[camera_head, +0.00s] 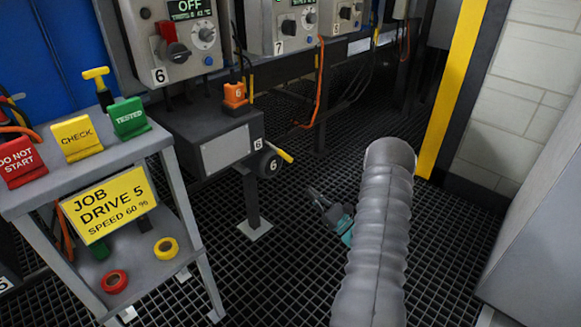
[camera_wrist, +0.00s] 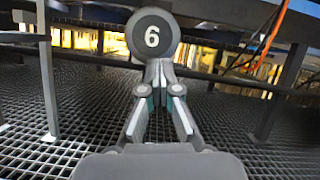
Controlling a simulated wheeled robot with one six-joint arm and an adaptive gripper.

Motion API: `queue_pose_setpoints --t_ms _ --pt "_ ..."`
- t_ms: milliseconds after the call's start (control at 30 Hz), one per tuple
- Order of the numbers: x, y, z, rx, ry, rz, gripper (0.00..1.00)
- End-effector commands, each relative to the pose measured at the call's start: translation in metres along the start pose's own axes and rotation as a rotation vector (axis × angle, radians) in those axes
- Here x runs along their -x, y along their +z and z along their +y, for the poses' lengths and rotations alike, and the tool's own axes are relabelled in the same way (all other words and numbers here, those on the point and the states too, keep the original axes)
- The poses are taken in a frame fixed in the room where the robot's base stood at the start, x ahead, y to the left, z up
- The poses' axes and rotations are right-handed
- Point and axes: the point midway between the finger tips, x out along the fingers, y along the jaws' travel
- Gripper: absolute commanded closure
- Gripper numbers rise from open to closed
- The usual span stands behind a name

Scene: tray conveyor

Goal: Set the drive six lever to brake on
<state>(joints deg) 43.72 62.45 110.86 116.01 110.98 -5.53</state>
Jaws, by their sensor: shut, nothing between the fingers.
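The disc faces me in the wrist view (camera_wrist: 152,30); no yellow grip shows there. My gripper (camera_head: 313,191) is shut and empty, below and right of the lever in the head view, apart from it. In the wrist view its fingertips (camera_wrist: 160,69) overlap the disc's lower edge. I cannot read any brake marking.
The drive 6 control box (camera_head: 190,65) reads OFF. An orange block (camera_head: 235,94) sits on the housing. A grey stand (camera_head: 150,140) at left carries tags, tape rolls and a sign reading JOB DRIVE 5. An orange cable (camera_head: 319,85) hangs behind. Grating floor around my arm is clear.

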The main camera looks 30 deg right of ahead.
Motion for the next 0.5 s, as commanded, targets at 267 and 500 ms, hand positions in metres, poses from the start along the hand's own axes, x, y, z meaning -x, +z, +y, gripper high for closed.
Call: queue_pose_setpoints --t_ms 267,500 --pt "-0.013 0.001 0.001 0.0 0.006 -0.001 1.0" --pt "-0.055 0.001 0.002 0.001 0.006 -0.003 1.0"
